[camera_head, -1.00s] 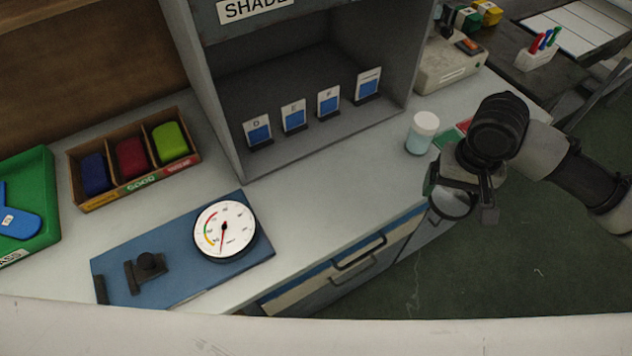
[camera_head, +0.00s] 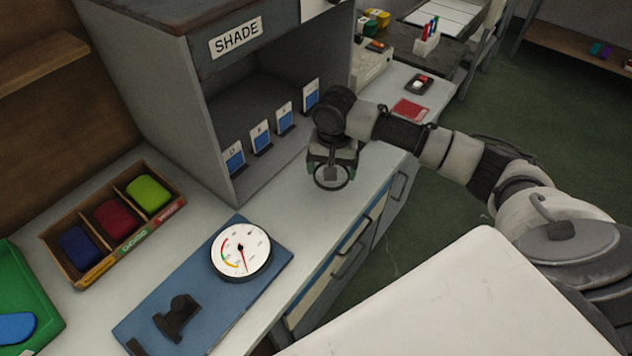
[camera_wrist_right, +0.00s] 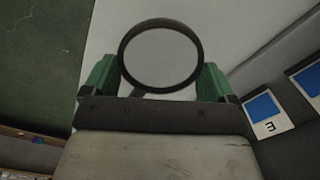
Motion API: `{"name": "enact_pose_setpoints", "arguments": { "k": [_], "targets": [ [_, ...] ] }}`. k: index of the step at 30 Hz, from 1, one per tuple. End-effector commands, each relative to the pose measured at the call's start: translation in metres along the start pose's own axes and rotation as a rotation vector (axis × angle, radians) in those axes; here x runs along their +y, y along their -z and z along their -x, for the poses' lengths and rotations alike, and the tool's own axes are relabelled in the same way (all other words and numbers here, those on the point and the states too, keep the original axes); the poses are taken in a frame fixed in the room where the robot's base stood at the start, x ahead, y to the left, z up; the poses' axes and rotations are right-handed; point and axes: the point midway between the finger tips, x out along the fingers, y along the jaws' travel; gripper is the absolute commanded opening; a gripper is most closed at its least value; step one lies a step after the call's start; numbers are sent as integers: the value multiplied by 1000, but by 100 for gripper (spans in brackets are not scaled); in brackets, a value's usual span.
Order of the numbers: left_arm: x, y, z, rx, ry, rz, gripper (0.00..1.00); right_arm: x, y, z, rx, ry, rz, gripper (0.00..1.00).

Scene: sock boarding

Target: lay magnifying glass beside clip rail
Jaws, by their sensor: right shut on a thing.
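The magnifying glass (camera_head: 332,178) has a dark round rim and a clear lens. My right gripper (camera_head: 331,162) is shut on it and holds it over the grey counter, in front of the open shade box. In the right wrist view the lens (camera_wrist_right: 160,55) shows between the green fingers, and its handle is mostly hidden by the gripper. No part is clearly recognisable as the clip rail; a blue board (camera_head: 205,300) at the lower left carries a dark clip-like fitting (camera_head: 177,317) and a round dial gauge (camera_head: 241,251). My left gripper is not in view.
The shade box (camera_head: 237,95) holds several blue-swatch cards (camera_head: 260,136). A divided box of coloured pads (camera_head: 112,222) and a green tray (camera_head: 30,290) stand at left. A red card (camera_head: 410,109) lies farther right. Counter between gripper and blue board is clear.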

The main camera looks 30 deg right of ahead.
Motion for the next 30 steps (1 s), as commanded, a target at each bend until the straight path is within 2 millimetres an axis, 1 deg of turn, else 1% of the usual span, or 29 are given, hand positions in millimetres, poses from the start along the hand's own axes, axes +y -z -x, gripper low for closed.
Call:
{"name": "enact_pose_setpoints", "arguments": {
  "k": [1, 3, 7, 10, 15, 18, 29, 30],
  "targets": [
    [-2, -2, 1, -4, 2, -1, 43, -11, -2, -4, -1, 2, 1, 62],
    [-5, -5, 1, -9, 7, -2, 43, -21, -2, -11, 0, 2, -1, 62],
    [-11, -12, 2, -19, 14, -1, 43, -32, -4, -18, 0, 1, 0, 62],
    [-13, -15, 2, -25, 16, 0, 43, -34, -4, -26, 0, -2, -1, 62],
    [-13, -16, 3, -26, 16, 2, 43, -33, -4, -51, 1, -2, 0, 62],
    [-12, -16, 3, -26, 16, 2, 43, -33, -4, -59, 1, -2, 0, 62],
    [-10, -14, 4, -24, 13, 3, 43, -33, -4, -62, 0, 0, 1, 62],
    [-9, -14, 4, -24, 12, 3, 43, -33, -4, -62, 1, 0, 1, 92]
  ]
}}
